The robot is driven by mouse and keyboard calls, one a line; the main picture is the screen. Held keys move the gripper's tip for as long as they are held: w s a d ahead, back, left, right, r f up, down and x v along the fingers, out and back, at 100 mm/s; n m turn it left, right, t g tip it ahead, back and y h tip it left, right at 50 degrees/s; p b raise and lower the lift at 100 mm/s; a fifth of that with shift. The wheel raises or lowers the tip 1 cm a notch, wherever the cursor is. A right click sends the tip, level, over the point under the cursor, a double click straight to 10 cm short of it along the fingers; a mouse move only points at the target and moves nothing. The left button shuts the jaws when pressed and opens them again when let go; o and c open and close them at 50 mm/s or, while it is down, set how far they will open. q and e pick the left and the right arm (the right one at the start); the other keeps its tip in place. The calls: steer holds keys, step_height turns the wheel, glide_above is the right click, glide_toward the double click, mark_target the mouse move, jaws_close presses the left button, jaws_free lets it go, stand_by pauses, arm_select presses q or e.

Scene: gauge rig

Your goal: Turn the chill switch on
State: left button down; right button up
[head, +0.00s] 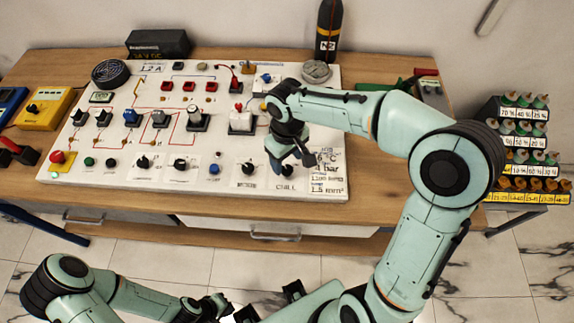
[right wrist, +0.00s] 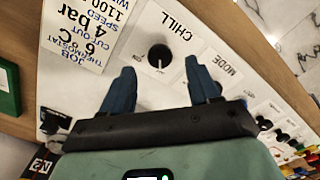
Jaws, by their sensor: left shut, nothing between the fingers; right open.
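The chill switch is a round black knob (right wrist: 160,56) on a white plate lettered CHILL, which reads upside down in the right wrist view. A pale pointer mark on the knob points toward the bottom of that view. In the head view the knob (head: 287,171) is at the panel's front right, partly covered by my right gripper (head: 291,163). The right gripper is open and empty above the panel. In the right wrist view its two fingers (right wrist: 163,83) point toward the knob, one on each side, apart from it. My left gripper (head: 217,305) is shut and empty, low in front of the table.
The white panel (head: 120,172) carries a similar MODE knob (head: 249,169) beside CHILL, plus several switches, buttons and lamps. A printed job card (right wrist: 88,35) lies on CHILL's other side. A dark cylinder (head: 328,30) stands behind the panel. A bottle rack (head: 520,150) stands right of the table.

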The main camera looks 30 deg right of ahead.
mark_target(287, 169)
arm_select(q)
steer(key=shift+s+f, duration=0.1)
steer(key=shift+f, duration=0.15)
arm_select(e)
steer(key=shift+f, duration=1.95)
steer(key=c, duration=1)
steer(key=shift+c, duration=0.2)
